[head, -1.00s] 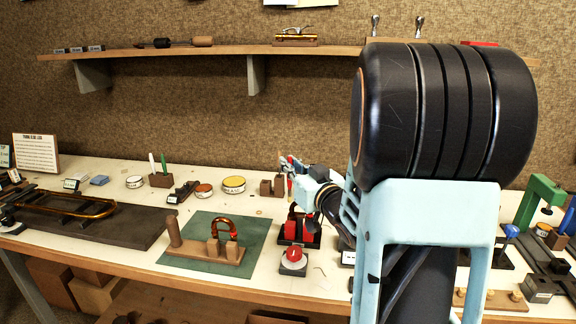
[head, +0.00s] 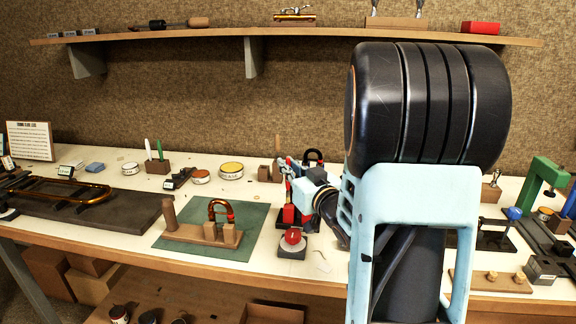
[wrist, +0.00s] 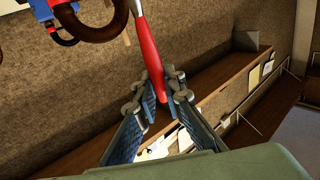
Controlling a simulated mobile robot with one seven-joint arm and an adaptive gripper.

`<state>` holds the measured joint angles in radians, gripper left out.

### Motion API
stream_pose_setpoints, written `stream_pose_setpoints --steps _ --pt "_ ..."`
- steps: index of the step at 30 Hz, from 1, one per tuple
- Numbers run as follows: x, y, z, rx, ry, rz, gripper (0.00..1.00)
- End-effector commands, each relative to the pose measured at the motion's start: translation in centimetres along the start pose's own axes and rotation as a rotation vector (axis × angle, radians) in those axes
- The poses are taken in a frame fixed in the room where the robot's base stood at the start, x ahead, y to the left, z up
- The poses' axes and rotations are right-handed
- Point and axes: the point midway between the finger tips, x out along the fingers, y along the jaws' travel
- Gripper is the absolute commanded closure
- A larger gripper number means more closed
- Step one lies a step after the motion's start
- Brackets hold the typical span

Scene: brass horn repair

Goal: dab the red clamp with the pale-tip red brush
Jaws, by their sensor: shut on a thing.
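My gripper (wrist: 160,92) is shut on the red handle of the brush (wrist: 147,50). The brush runs toward the top edge of the wrist view; its tip is not clearly visible there. In the head view my gripper (head: 287,166) is above the bench, right of the green mat. A red, block-like thing that looks like the red clamp (head: 290,214) stands in a dark holder below it, partly hidden by my arm. In the wrist view a dark curved tube (wrist: 104,30) with red and blue parts is left of the brush. I cannot tell whether brush and clamp touch.
A red ball-like thing (head: 292,237) on a grey base stands in front of the clamp. A U-shaped brass tube (head: 221,207) on a wooden stand is on the green mat (head: 195,246). Tins and a wooden holder (head: 157,166) are behind. A green clamp (head: 545,175) is at right.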

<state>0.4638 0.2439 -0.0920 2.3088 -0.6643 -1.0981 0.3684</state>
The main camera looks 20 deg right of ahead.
Motion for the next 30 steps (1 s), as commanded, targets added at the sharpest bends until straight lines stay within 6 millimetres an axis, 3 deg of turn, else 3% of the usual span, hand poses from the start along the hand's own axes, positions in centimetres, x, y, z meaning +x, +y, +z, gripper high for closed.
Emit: stream_pose_setpoints --steps 30 --pt "0.01 0.00 0.70 0.000 0.000 0.000 1.00"
